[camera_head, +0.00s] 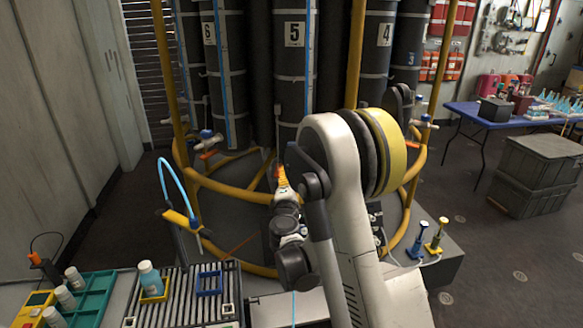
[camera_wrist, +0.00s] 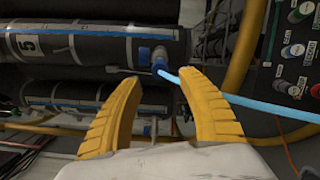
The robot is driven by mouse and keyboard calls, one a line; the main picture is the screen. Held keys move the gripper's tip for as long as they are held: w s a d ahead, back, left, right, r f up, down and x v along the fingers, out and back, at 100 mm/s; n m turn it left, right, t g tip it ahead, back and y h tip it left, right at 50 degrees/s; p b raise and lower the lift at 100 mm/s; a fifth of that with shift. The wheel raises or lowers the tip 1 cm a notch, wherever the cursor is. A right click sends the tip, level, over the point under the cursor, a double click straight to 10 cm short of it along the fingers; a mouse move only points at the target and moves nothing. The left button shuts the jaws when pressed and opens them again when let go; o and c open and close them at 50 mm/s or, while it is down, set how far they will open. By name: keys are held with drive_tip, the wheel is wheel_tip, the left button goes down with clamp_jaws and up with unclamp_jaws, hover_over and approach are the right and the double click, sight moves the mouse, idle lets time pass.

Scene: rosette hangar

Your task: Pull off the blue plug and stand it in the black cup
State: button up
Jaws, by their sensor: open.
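My gripper (camera_wrist: 175,92) shows in the wrist view as two yellow ribbed fingers, spread wide with nothing between them. Just beyond the fingertips is a blue fitting (camera_wrist: 159,62) at the end of a dark cylinder, with a light blue hose running from it to the right. It may be the blue plug; it is apart from the fingers. In the head view my gripper (camera_head: 282,178) points at the foot of the number 5 cylinder, partly hidden by my arm. I cannot make out the black cup.
Yellow rails (camera_head: 225,190) ring the tall dark cylinders (camera_head: 293,75). A panel with several coloured caps (camera_wrist: 292,50) lies right of my fingers in the wrist view. A slatted rack (camera_head: 185,300) and a teal tray (camera_head: 95,290) are at front left.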

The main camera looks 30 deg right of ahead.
drive_tip(key=shift+x, duration=3.45)
drive_tip(key=shift+b, duration=0.35)
clamp_jaws()
drive_tip(key=shift+b+v, duration=0.7)
drive_tip(key=shift+v, duration=2.3)
